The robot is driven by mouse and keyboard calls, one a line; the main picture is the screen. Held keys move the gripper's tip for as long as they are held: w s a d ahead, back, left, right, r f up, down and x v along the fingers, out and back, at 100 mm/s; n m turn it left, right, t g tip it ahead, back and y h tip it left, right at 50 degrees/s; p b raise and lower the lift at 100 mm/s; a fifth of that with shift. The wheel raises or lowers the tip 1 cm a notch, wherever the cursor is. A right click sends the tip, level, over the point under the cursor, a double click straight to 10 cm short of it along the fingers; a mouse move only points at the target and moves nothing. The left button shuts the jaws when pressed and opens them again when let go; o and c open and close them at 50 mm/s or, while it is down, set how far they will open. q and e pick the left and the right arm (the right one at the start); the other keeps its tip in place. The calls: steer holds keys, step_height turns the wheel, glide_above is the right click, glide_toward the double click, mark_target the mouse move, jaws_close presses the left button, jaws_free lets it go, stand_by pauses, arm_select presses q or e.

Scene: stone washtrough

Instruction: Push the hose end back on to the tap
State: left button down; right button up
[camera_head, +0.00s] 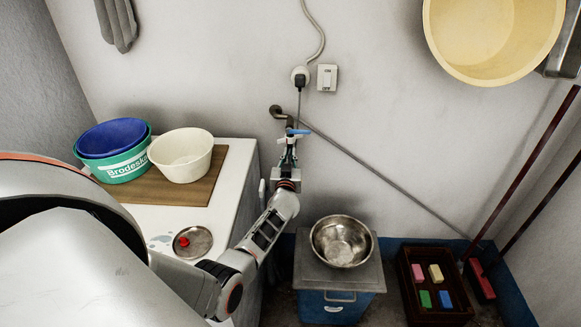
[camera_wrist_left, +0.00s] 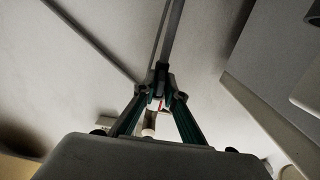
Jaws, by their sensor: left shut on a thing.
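The tap (camera_head: 289,120) comes out of the back wall above the right edge of the white worktop, with a blue lever (camera_head: 298,132). My left gripper (camera_head: 289,150) is just below the tap, its greenish fingers pointing up at it. In the left wrist view the fingertips (camera_wrist_left: 161,98) are closed on a dark piece, which I take to be the hose end (camera_wrist_left: 162,76). A small red part shows between the fingers. The fingers hide most of the hose end, and I cannot tell whether it touches the tap's spout. My right gripper is not in view.
A green basin (camera_head: 117,169) with a blue one inside and a cream bowl (camera_head: 181,157) stand on a brown board. A steel bowl (camera_head: 341,241) sits on a lidded blue box. A straight grey line (camera_head: 385,178) slants across the wall beside the tap.

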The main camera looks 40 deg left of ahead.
arm_select(q)
steer(key=shift+w+a+r, duration=0.2)
steer(key=shift+w+r, duration=0.1)
steer(key=shift+r, duration=0.25)
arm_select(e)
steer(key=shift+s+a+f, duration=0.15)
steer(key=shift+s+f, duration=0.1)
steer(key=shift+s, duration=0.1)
